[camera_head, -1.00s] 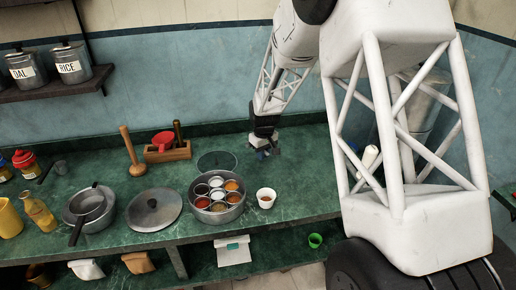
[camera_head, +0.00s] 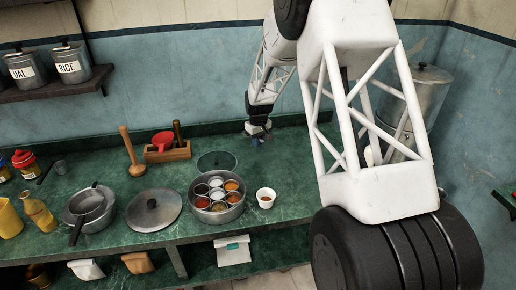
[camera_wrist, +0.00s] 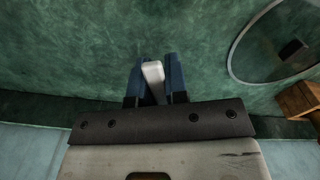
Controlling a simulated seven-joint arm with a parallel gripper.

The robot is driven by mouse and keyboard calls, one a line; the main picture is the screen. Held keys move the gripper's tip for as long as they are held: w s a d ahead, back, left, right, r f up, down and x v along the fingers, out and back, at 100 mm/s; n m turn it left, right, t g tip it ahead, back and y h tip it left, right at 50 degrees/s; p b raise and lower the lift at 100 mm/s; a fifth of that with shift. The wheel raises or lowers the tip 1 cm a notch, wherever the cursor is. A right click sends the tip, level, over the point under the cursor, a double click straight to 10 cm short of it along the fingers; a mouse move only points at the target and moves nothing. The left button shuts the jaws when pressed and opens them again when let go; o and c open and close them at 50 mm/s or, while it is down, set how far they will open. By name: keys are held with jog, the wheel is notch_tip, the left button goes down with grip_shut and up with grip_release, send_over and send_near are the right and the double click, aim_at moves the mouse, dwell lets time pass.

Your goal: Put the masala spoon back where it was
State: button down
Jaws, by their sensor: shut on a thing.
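My gripper (camera_head: 257,138) is above the counter, behind and right of the round masala box (camera_head: 217,208). In the wrist view its two blue fingers (camera_wrist: 156,82) are shut on a pale, narrow piece (camera_wrist: 153,71), which I take to be the masala spoon's handle. The rest of the spoon is hidden. The masala box is open, with several small bowls of coloured spices inside. A round clear lid (camera_head: 203,166) lies behind the box.
A wooden box (camera_head: 168,155) holding a red item stands at the back wall and also shows in the wrist view (camera_wrist: 298,99). A pan lid (camera_head: 154,222) and pans (camera_head: 84,224) lie left of the masala box. The counter right of the clear lid is free.

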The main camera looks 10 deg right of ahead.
aim_at(258, 154)
jog(key=shift+f, duration=1.75)
jog(key=shift+f, duration=0.15)
jog(key=c, duration=1.1)
grip_release()
notch_tip(258, 154, up, 12)
jog(key=shift+s+r, duration=0.15)
jog(key=shift+r, duration=0.05)
